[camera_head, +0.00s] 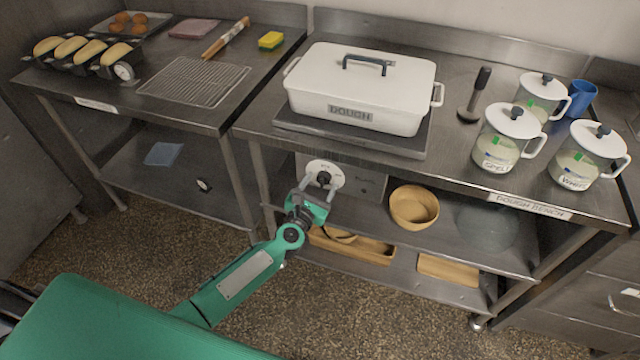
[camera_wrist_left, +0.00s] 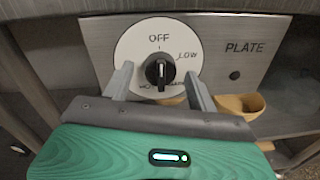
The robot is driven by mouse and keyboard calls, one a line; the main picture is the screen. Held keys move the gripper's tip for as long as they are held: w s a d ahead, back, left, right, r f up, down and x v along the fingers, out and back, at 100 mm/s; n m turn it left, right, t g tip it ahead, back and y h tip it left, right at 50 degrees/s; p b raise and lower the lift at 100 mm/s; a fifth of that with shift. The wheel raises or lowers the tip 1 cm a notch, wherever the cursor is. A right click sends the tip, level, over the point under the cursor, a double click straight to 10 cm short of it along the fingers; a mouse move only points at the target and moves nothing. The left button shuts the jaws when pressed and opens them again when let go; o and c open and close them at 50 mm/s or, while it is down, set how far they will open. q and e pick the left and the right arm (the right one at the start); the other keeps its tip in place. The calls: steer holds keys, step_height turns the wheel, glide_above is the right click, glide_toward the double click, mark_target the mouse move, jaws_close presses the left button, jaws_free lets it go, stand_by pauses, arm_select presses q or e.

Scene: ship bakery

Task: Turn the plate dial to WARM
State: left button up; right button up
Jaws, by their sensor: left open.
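The plate dial (camera_head: 325,177) is a white disc on the steel panel under the bench. In the left wrist view it has a black knob (camera_wrist_left: 160,72) at its centre, with a pale mark pointing up toward OFF. LOW is printed at the right; the lower labels are partly hidden by the knob and fingers. The panel (camera_wrist_left: 240,72) reads PLATE. My left gripper (camera_head: 321,182) is open in front of the dial, with one finger on each side of the knob and gaps between. I cannot tell its depth exactly. My right gripper is out of view.
A white DOUGH box (camera_head: 365,85) sits on a dark slab (camera_head: 290,122) above the dial. A wooden bowl (camera_head: 414,207) stands on the shelf right of the panel. A wooden tray (camera_head: 375,252) lies on the lower shelf. Several lidded jars stand at the right of the bench.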

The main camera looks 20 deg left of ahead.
arm_select(q)
steer(key=shift+w, duration=0.3)
steer(key=c, duration=1)
